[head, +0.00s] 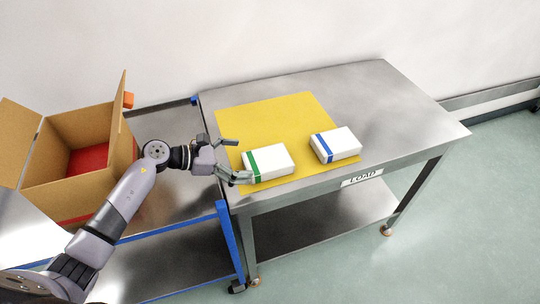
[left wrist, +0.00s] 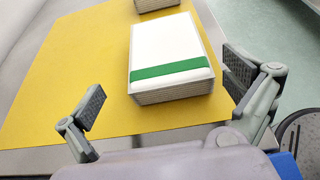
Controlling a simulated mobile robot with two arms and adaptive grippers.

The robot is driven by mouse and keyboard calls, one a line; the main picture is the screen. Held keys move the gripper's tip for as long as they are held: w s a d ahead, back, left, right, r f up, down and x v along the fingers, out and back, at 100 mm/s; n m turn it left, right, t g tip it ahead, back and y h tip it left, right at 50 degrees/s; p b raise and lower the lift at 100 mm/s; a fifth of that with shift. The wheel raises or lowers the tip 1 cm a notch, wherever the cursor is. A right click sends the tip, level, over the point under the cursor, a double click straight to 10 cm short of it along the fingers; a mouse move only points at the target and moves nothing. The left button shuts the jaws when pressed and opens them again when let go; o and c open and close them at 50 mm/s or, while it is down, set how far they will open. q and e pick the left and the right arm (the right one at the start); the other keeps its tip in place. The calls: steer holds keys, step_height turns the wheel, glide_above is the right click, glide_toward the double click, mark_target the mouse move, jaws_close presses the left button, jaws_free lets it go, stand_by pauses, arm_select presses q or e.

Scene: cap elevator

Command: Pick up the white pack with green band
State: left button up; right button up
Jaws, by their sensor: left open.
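The white pack with green band (head: 270,160) lies flat on the yellow mat (head: 238,118) on the steel table, near its front left. It also shows in the left wrist view (left wrist: 172,52), with the green band across its near end. My left gripper (head: 234,160) is open and empty at the pack's left end. In the left wrist view its two fingers (left wrist: 165,90) are spread wide, one on each side of the pack's near end. The right finger looks close to the pack's side; I cannot tell if it touches. My right gripper is not in view.
A second white pack with a blue band (head: 340,146) lies to the right on the mat. An open cardboard box (head: 70,185) stands on a blue-framed cart (head: 172,265) at left. The steel table (head: 380,95) is bare at the right and back. A LOAD label (head: 362,177) is on its front edge.

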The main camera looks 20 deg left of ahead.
mark_target(263, 163)
arm_select(q)
steer(key=shift+w+d+f, duration=0.25)
steer(key=shift+w+d, duration=0.05)
steer(key=shift+d, duration=0.2)
steer(key=shift+d+f, duration=0.1)
steer(key=shift+d, duration=0.25)
steer(key=x, duration=0.4)
steer(key=shift+d+f+b, duration=0.15)
steer(key=shift+f+b, duration=0.1)
steer(key=shift+b, duration=0.05)
steer(key=shift+w+d+f, duration=0.1)
steer(key=shift+w+d, duration=0.05)
steer(key=shift+d, duration=0.05)
steer(key=shift+c, duration=0.2)
steer(key=shift+s, duration=0.2)
steer(key=c, duration=1.4)
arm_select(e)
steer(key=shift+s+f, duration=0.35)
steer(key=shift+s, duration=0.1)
